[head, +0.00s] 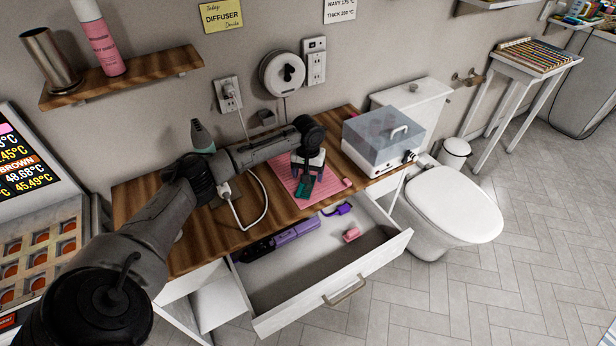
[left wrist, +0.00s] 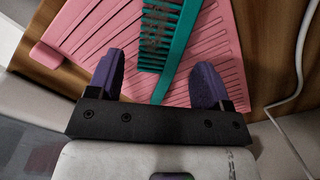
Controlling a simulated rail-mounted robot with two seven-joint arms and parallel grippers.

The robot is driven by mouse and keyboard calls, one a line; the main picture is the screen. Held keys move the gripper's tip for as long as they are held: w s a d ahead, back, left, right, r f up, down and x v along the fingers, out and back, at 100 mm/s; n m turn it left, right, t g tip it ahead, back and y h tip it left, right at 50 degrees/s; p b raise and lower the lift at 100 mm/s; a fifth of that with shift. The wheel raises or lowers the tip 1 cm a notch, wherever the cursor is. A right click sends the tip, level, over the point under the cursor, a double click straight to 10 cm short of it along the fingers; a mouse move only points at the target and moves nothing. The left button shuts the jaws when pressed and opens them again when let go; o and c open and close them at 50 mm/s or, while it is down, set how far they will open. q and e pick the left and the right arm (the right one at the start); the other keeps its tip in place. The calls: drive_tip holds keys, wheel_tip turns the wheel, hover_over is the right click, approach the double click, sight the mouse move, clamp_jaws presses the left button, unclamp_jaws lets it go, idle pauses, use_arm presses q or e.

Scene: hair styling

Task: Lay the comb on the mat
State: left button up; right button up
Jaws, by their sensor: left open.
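The teal comb (head: 303,189) is at the pink ridged mat (head: 285,172) on the wooden counter. In the left wrist view the comb (left wrist: 170,62) appears to lie flat on the mat (left wrist: 218,45), with its teeth to the left of its spine. Brown hair strands show among the teeth. My left gripper (head: 306,180) is over the mat. Its purple fingers are open in the left wrist view (left wrist: 158,85), spread to either side of the comb's lower end and apart from it. My right gripper is not in view.
An open drawer (head: 370,268) below the counter holds a purple styling tool (head: 285,238) and a pink item (head: 351,234). A clear-lidded box (head: 384,140) stands right of the mat. A white cord (head: 266,205) loops left of it.

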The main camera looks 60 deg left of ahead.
use_arm(q)
wheel_tip(320, 180, up, 11)
drive_tip(key=shift+f+b, duration=0.15)
drive_tip(key=shift+b, duration=0.2)
idle(0.4)
